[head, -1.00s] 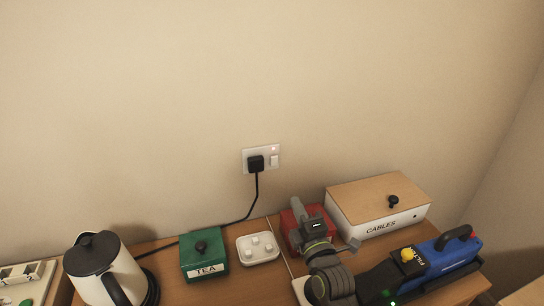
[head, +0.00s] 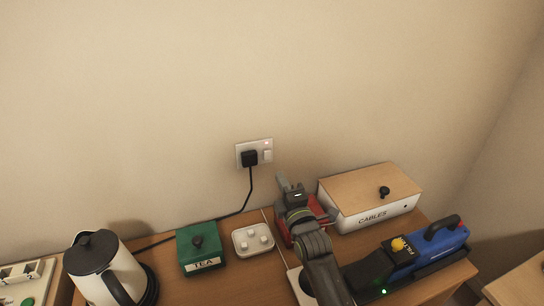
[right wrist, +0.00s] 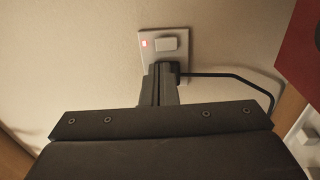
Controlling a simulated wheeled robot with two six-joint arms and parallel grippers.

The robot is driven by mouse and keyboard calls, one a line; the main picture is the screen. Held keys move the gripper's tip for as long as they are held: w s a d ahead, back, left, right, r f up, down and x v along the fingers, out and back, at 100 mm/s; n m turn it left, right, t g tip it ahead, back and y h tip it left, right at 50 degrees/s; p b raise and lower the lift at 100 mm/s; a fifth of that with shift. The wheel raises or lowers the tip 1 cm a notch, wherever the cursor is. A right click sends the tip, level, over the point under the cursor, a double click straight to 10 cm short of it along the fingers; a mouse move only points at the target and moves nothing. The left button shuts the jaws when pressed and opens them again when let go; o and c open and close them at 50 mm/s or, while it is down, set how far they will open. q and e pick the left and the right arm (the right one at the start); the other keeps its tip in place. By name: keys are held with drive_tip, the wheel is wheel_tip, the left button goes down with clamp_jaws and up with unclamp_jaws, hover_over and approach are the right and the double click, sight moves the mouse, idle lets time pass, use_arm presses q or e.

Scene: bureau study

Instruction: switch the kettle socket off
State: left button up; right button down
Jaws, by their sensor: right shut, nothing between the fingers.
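The kettle socket (head: 240,148) is a white plate on the wall above the desk. A black plug (head: 249,158) sits in its left half. Its white rocker switch (head: 267,156) is on the right, with a small lit light above it. In the right wrist view the light (right wrist: 145,44) glows red beside the rocker (right wrist: 167,44). My right gripper (head: 281,177) is shut and empty, just right of and below the socket in the head view. In the right wrist view its fingers (right wrist: 160,72) point at the plate and partly hide the plug. My left gripper is out of view.
The white kettle (head: 118,272), green tea box (head: 199,250) and white tray (head: 254,241) stand left of my right arm. A red box (head: 318,207) is beside the arm; a cables box (head: 372,215) and blue device (head: 440,248) stand right. The plug's black cord (head: 250,190) hangs down.

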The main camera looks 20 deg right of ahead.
sight(268, 153)
drive_tip(key=w, duration=0.4)
drive_tip(key=w+b, duration=0.1)
drive_tip(key=w, duration=0.2)
drive_tip(key=shift+a+r, duration=0.15)
drive_tip(key=shift+r, duration=0.2)
drive_tip(key=shift+w+r, duration=0.2)
drive_tip(key=shift+w, duration=0.4)
